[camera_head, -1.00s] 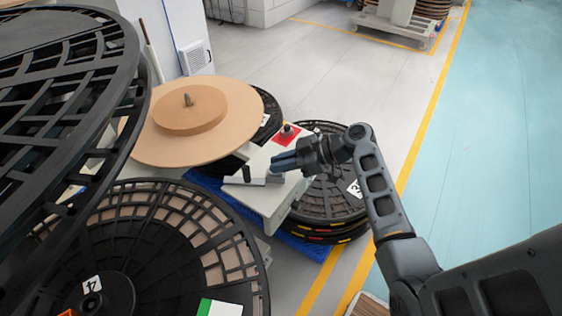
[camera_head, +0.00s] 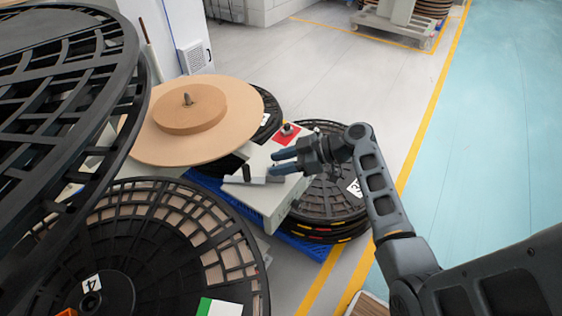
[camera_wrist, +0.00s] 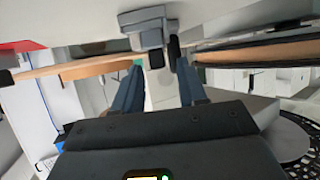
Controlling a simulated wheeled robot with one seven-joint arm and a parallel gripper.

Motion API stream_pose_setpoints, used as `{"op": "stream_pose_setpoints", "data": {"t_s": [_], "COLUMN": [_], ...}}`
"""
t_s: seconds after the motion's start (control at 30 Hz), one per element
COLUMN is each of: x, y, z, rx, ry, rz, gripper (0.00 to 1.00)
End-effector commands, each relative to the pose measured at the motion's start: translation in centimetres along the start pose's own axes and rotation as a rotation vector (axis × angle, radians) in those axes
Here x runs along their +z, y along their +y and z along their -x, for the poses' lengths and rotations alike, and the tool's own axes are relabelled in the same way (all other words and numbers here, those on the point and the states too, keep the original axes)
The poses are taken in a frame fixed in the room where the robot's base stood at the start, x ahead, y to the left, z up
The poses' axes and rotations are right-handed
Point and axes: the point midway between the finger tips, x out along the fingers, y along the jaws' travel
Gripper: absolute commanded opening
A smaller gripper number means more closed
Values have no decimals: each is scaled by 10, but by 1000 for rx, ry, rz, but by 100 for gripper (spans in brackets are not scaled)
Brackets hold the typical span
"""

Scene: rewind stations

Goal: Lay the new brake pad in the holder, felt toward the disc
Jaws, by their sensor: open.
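In the wrist view my gripper (camera_wrist: 160,70) faces a grey bracket (camera_wrist: 150,30), which looks like the holder. The holder (camera_head: 262,180) also shows in the head view, just left of and below the fingertips. A small dark block (camera_wrist: 156,60) shows at the bracket between the fingertips, apart from both; I cannot tell whether it is the brake pad. No felt face can be made out. A large brown disc (camera_head: 235,135) lies behind the holder.
A red plate with a knob (camera_head: 288,134) is on the machine top behind my gripper. Black reels (camera_head: 330,200) are stacked on a blue pallet (camera_head: 315,247) to the right. More large black reels (camera_head: 130,240) fill the left. The floor at right is clear.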

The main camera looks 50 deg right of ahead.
Motion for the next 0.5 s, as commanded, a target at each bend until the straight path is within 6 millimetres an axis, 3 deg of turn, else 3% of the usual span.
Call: {"op": "stream_pose_setpoints", "data": {"t_s": [0.17, 0.5], "x": [0, -1], "y": [1, 0], "z": [24, 92], "rx": [4, 3], "ry": [1, 0], "rz": [0, 1], "gripper": [41, 41]}}
